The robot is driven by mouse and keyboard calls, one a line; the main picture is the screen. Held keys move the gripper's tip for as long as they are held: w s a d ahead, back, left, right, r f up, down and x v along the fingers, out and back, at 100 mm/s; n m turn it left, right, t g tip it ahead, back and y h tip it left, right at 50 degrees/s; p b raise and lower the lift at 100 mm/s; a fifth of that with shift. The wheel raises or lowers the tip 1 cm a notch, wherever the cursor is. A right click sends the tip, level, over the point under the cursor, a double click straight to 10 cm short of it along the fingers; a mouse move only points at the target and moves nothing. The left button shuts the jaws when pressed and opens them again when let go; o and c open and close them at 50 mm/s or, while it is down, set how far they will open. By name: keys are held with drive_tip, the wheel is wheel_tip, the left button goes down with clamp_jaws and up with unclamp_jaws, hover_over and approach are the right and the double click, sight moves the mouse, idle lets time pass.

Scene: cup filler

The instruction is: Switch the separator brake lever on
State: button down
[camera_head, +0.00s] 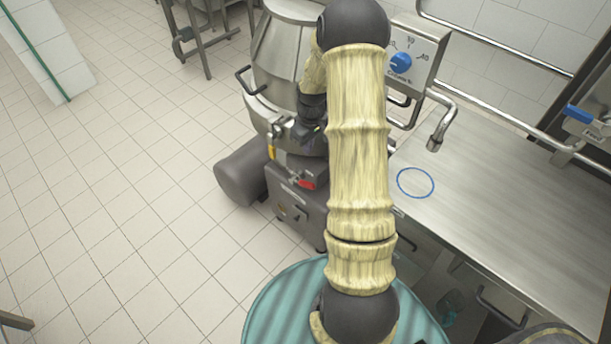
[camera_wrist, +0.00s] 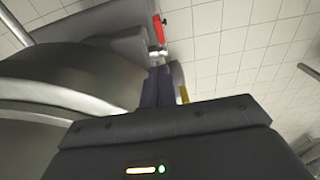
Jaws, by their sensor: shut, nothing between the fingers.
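The separator (camera_head: 285,50) is a big steel drum on a grey base, left of my arm in the head view. A red handle (camera_head: 306,183) shows low on its base; no label is readable to confirm it as the brake lever. A small yellow part (camera_head: 271,152) sits on its side. My gripper (camera_head: 279,131) is shut and empty beside the drum, above the red handle. In the wrist view a red handle (camera_wrist: 160,33) with a bright metal end lies just beyond my fingertips (camera_wrist: 158,68). I cannot tell if they touch. The yellow part (camera_wrist: 183,95) is right of the fingers.
A grey motor cylinder (camera_head: 240,172) juts left from the separator. A steel counter (camera_head: 480,200) with a blue ring (camera_head: 415,182), a tap and a blue dial (camera_head: 400,62) stands at right.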

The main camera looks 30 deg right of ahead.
sight(305, 181)
drive_tip(key=f, duration=1)
drive_tip(key=w+f, duration=0.1)
drive_tip(key=f, duration=0.5)
drive_tip(key=shift+a, duration=0.15)
drive_tip(key=shift+b, duration=0.3)
